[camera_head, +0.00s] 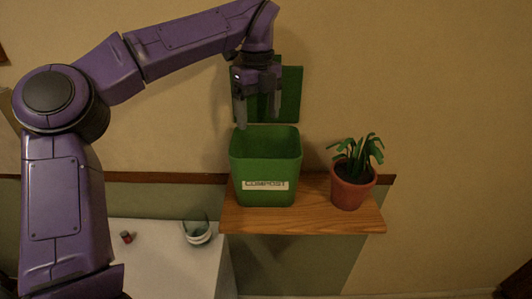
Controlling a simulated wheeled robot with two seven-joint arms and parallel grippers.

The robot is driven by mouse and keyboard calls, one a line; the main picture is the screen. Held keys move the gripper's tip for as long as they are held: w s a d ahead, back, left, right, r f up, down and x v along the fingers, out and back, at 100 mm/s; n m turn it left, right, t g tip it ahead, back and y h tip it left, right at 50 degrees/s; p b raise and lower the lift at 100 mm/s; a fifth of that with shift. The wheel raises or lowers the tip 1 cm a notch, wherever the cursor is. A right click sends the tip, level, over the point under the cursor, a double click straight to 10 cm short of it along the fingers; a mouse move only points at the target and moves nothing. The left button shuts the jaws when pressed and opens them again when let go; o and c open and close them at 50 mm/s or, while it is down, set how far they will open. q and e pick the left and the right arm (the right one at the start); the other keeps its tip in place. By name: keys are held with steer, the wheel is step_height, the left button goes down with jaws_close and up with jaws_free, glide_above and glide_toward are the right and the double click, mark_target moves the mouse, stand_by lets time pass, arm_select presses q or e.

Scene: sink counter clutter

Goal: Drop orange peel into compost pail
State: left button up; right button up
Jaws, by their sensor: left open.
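The green compost pail (265,182), labelled COMPOST, stands upright on a wooden shelf, open at the top. A green panel that looks like its raised lid (292,95) is behind it. My left gripper (258,114) points down just above the pail's back rim. Its fingers are apart, with nothing visible between them. I cannot make out any orange peel, and the pail's bottom is hidden by its front wall. My right gripper is not in view.
A potted plant (352,185) stands on the wooden shelf (318,218), right of the pail. On the lower white counter (160,270) are a small red object (126,237) and a clear glass with a white base (197,230). The wall right of the plant is bare.

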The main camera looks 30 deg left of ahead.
arm_select(q)
step_height(320, 180, up, 10)
steer(key=p, duration=0.1)
steer(key=shift+r, duration=0.2)
stand_by(0.4)
